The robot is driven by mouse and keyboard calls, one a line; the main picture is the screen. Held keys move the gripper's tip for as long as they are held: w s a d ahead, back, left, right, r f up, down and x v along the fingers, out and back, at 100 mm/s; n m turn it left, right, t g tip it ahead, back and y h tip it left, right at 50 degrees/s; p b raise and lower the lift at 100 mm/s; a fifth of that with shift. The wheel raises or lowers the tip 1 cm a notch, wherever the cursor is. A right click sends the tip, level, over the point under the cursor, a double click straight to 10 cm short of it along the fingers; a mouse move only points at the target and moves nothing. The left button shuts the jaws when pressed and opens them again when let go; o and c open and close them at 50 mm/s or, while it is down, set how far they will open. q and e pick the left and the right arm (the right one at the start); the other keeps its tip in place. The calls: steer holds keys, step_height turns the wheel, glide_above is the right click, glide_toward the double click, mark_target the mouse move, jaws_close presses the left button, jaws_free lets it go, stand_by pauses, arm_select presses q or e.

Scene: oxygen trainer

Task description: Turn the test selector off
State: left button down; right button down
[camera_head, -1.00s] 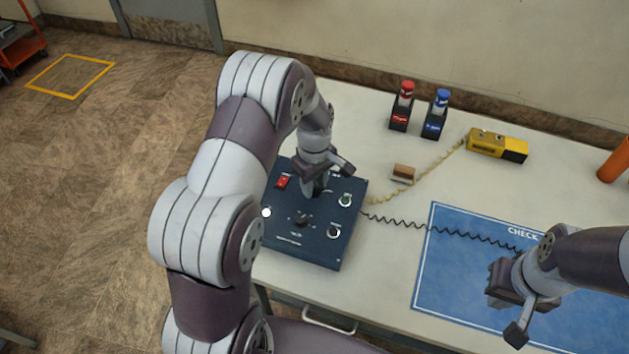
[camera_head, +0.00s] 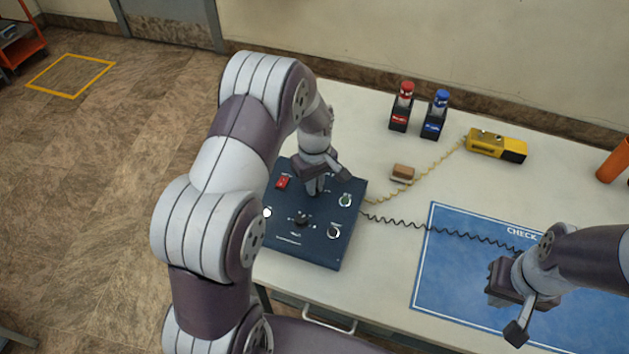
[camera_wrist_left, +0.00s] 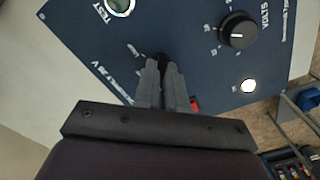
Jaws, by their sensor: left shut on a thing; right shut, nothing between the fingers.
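My left gripper (camera_head: 314,190) points down at the back part of the dark blue trainer panel (camera_head: 290,245), between a red switch (camera_head: 283,182) and a round green-centred fitting (camera_head: 345,200). In the left wrist view, the closed fingers (camera_wrist_left: 166,65) are around a small dark knob, which I take to be the test selector (camera_wrist_left: 161,57); the fingers hide most of it and its pointing direction. The word TEST stands beside the green fitting (camera_wrist_left: 119,4). My right gripper (camera_head: 520,325) is shut and empty above the blue mat.
A black VOLTS knob (camera_wrist_left: 238,31) and a lit white lamp (camera_wrist_left: 248,86) are on the panel. A coiled black cord (camera_head: 400,221) runs right to the blue mat (camera_head: 435,265). Red (camera_head: 402,108) and blue (camera_head: 436,115) bottles and a yellow device (camera_head: 497,146) stand behind.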

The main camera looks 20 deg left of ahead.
arm_select(q)
steer(key=m+p, duration=0.1)
steer(key=m, duration=0.4)
steer(key=shift+r, duration=0.15)
steer(key=shift+w+m+p, duration=0.1)
steer(key=shift+m+p, duration=0.6)
steer(key=shift+m, duration=1.7)
steer(key=c, duration=1.2)
jaws_free()
step_height(320, 180, up, 13)
steer(key=b, duration=0.1)
steer(key=shift+f, duration=0.2)
